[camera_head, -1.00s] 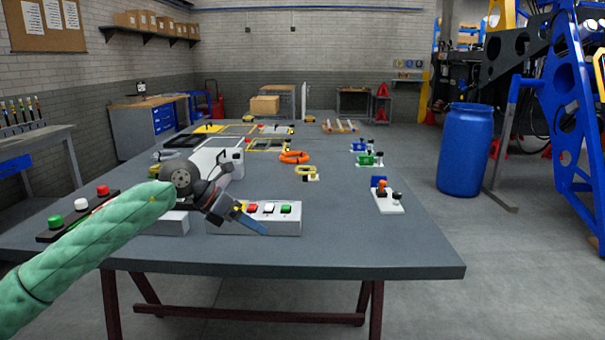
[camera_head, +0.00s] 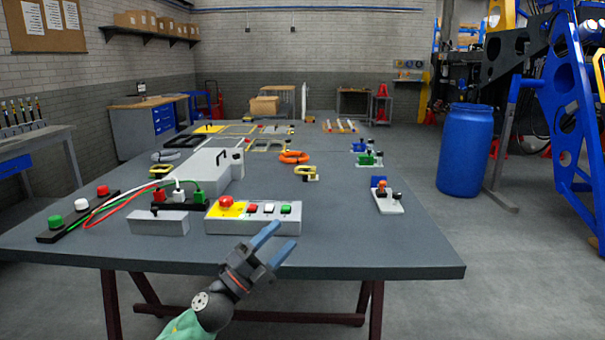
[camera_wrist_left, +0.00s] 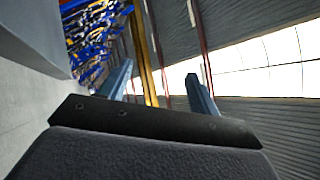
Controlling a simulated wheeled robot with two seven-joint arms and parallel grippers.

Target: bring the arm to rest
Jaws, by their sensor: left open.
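My left gripper (camera_head: 274,244) is open and empty in the head view, in front of the table's near edge, with its two blue fingers pointing up and to the right. It overlaps the table's front edge in the picture. The left wrist view shows the two fingers (camera_wrist_left: 158,80) apart with nothing between them, facing the ceiling and a blue structure. The green-sleeved part of my left arm (camera_head: 188,328) shows only at the bottom edge. My right gripper is not in view.
The grey table (camera_head: 340,225) holds a button box (camera_head: 253,217) close beyond the gripper. A socket block (camera_head: 178,195) with plugged cables is left of it. A white latch block (camera_head: 387,196) is at right. A blue barrel (camera_head: 465,150) stands right of the table.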

